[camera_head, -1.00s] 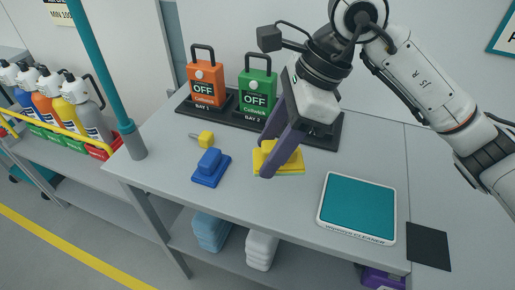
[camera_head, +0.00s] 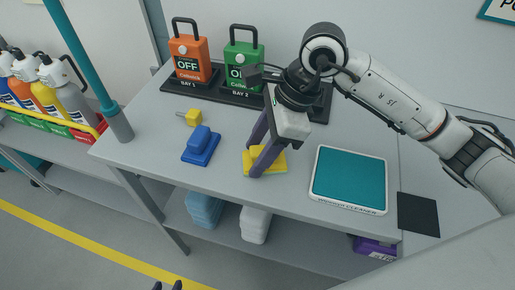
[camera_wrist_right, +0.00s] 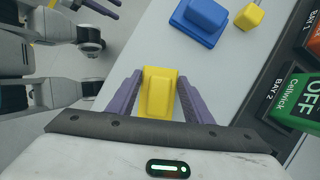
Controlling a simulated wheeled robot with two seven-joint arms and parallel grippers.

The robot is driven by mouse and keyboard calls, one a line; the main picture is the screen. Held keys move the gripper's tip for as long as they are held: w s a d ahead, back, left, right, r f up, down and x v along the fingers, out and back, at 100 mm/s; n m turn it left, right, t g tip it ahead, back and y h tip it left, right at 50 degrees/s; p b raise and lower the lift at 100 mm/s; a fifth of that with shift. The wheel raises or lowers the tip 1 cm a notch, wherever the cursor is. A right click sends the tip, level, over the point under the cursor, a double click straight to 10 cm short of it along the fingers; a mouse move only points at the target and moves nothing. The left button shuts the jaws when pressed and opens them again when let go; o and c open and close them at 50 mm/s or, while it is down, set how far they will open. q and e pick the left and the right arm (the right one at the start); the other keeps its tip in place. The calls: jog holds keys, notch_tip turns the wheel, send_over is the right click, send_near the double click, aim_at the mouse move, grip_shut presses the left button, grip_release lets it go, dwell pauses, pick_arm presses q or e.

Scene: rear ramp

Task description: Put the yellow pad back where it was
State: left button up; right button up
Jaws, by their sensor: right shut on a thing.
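The yellow pad (camera_head: 279,162) is above or on the grey bench, between the blue pad (camera_head: 201,147) and the teal-topped board (camera_head: 348,180). My right gripper (camera_head: 260,158) points down and is shut on the yellow pad, one finger on each side. In the right wrist view the pad (camera_wrist_right: 159,92) sits between the purple fingers. I cannot tell whether its underside touches the bench. Only the fingertips of my left gripper (camera_head: 167,286) show at the bottom edge, apart and empty, far from the bench top.
An orange OFF unit (camera_head: 190,58) and a green OFF unit (camera_head: 241,66) stand in a black tray at the back. A small yellow block (camera_head: 193,118) lies behind the blue pad. A teal post (camera_head: 85,70) rises at the left. A black square (camera_head: 418,214) lies at the right.

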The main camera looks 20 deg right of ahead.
jog(key=o, duration=1)
jog(key=shift+f, duration=0.1)
jog(key=v, duration=1.2)
